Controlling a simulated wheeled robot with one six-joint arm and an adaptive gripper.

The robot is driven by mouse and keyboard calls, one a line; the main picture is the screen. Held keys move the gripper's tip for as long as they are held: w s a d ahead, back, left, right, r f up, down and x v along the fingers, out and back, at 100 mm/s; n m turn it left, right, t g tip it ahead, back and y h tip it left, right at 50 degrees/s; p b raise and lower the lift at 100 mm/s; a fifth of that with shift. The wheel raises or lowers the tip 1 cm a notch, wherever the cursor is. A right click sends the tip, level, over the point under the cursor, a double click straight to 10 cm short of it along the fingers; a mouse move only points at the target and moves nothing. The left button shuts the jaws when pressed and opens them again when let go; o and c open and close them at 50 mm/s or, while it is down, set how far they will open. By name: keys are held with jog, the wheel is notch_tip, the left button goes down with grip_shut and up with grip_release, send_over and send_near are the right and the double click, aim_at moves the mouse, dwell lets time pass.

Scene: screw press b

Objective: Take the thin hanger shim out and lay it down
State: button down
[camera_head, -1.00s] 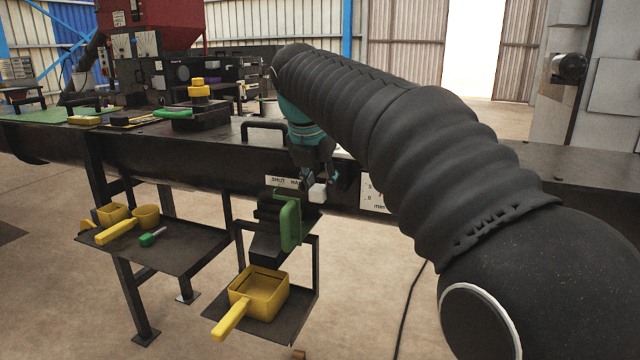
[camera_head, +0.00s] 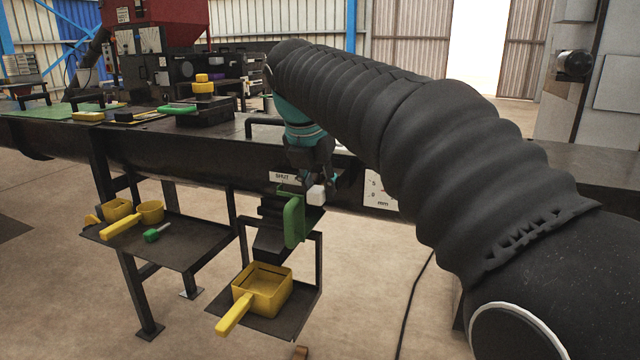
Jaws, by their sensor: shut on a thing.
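My gripper (camera_head: 321,184) hangs at the front side of the long dark trough, partly hidden by my arm. It is shut on a small white block (camera_head: 316,195). I cannot tell whether this block is a grip on the thin hanger shim; no thin sheet shows clearly. The block is just right of an upright green plate (camera_head: 293,220) on a dark chute (camera_head: 270,238). A small gap or light overlap between block and plate cannot be told apart. A label reading "SHUT" (camera_head: 282,177) is left of the gripper, partly covered.
A yellow scoop box (camera_head: 263,289) sits on a low shelf under the chute. A left shelf (camera_head: 185,244) holds yellow scoops (camera_head: 120,226) and a small green-handled tool (camera_head: 157,233). A millimetre scale (camera_head: 379,192) is right of the gripper. A green-handled slide (camera_head: 178,109) lies on top.

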aim_at(309, 195)
jog(key=shift+s+a, duration=0.1)
jog(key=shift+s, duration=0.2)
jog(key=shift+s+a, duration=0.35)
jog(key=shift+s, duration=0.55)
jog(key=shift+s+a, duration=0.3)
jog(key=shift+s, duration=0.55)
